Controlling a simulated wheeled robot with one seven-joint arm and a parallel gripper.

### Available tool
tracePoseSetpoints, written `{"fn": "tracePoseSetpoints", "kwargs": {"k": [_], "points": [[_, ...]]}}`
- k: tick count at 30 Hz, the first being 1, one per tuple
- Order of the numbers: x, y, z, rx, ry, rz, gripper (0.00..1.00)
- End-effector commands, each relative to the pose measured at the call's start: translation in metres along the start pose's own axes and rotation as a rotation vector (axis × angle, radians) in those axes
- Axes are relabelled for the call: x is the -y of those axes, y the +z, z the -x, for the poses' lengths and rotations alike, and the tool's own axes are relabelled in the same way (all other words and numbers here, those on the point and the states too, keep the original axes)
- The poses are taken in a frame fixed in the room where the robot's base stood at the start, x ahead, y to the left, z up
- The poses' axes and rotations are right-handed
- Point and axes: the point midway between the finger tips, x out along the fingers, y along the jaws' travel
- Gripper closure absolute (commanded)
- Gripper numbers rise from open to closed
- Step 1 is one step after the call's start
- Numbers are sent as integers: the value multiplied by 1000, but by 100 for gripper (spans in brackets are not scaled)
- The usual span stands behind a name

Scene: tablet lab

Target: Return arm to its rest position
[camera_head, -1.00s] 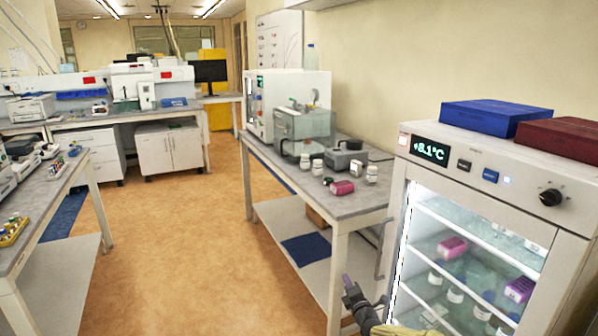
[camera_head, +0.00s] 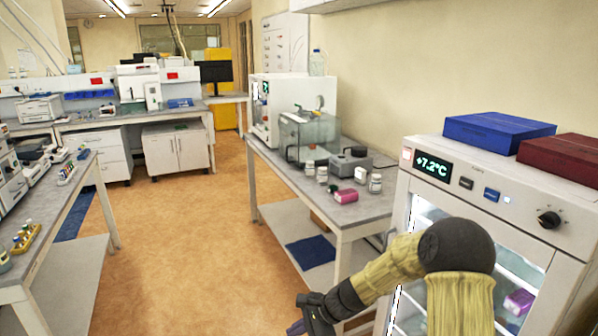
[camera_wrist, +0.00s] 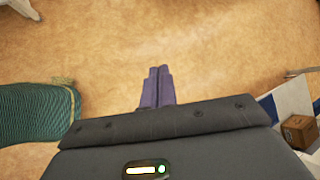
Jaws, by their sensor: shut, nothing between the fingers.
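My gripper shows at the bottom of the head view (camera_head: 297,327), low in front of the glass-door fridge (camera_head: 490,205), partly cut off by the frame edge. In the wrist view its two purple fingers (camera_wrist: 157,86) are together with nothing between them, over the tan floor. My arm, in a yellowish sleeve with a dark elbow joint, is bent in front of the fridge door and hides much of the shelves.
Blue (camera_head: 498,130) and dark red (camera_head: 562,158) boxes lie on the fridge. Another bench (camera_head: 75,200) stands left. The floor between (camera_head: 190,240) is clear. A cardboard box (camera_wrist: 297,130) shows in the wrist view.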

Motion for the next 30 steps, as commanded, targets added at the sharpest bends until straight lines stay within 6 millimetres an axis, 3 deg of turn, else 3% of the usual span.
{"fn": "tracePoseSetpoints", "kwargs": {"k": [1, 9, 21, 25, 30], "points": [[-11, 7, 17, -51, 40, 90, 100], [-72, 19, 97, -275, 255, 536, 100], [-152, 43, 214, -485, 534, 1101, 100], [-166, 47, 230, -505, 579, 1192, 100], [-170, 47, 231, -507, 590, 1213, 100]]}}
